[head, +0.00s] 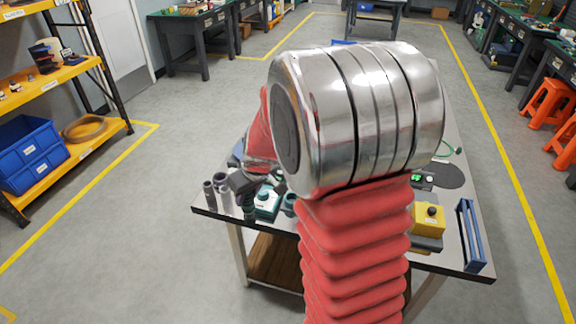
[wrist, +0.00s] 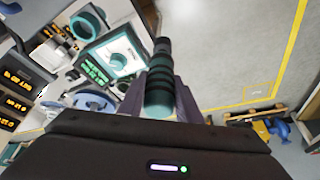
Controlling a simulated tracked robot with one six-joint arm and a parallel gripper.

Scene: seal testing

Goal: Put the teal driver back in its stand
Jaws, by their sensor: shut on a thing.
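The teal driver (wrist: 158,98) is between the two fingers of my gripper (wrist: 160,86) in the wrist view. Its teal handle has dark bands, and its black end points away from the camera, over the grey floor in the picture. In the head view my gripper (head: 246,184) is at the left part of the table, partly hidden by my own arm. I cannot clearly make out the driver there. A short teal cup (head: 289,204), possibly the stand, is right of the gripper. A teal-rimmed round opening (wrist: 88,24) shows upper left in the wrist view.
A white-and-teal device (head: 266,203) stands close to my gripper, and also shows in the wrist view (wrist: 120,52). Grey tubes (head: 209,194) stand at the table's left edge. A yellow box (head: 428,219) and blue rack (head: 471,236) are at right. My arm hides the table's middle.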

